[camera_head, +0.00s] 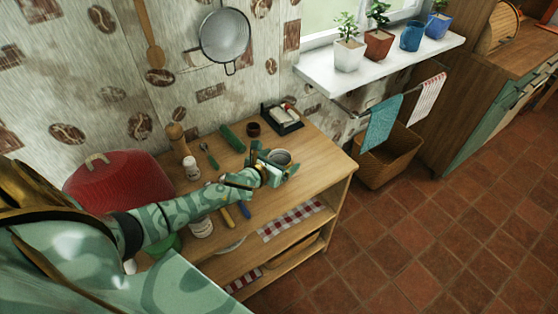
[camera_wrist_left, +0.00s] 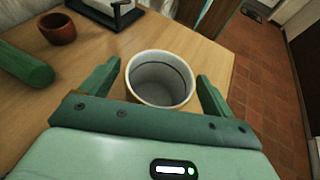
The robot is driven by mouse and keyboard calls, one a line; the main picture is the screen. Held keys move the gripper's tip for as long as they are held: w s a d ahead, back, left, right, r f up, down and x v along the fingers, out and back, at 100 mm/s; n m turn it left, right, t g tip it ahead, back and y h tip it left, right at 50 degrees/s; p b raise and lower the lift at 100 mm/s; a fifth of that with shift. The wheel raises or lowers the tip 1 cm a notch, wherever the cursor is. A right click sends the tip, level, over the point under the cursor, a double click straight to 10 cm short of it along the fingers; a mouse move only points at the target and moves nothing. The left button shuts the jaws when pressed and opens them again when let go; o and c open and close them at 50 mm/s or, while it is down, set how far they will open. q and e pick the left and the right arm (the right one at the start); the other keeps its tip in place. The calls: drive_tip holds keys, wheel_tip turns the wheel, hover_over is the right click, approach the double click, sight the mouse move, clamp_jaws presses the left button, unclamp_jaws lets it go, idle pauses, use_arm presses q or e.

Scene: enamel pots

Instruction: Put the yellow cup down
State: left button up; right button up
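The cup (camera_wrist_left: 160,78) is round, with a pale cream rim and a grey inside with a dark line; no strong yellow shows. It is upright at the right part of the wooden tabletop (camera_head: 315,155). In the head view the cup (camera_head: 281,156) shows at the end of my left arm. My left gripper (camera_wrist_left: 160,75) has its green fingers on either side of the cup, with a narrow gap seeming to show at each side. Its base, and whether it touches the table, is hidden. My right gripper is in neither view.
A red-checked cloth (camera_head: 295,218) lies on the shelf below. A red domed thing (camera_head: 120,185) is at left. The table's right edge is near.

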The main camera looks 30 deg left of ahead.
use_arm(q)
drive_tip(key=shift+r, duration=0.2)
drive_tip(key=shift+s+r+p, duration=0.15)
drive_tip(key=shift+s+p, duration=0.15)
drive_tip(key=shift+s, duration=0.05)
drive_tip(key=p+v, duration=0.3)
drive_tip(key=v, duration=0.8)
drive_tip(key=shift+s, duration=0.1)
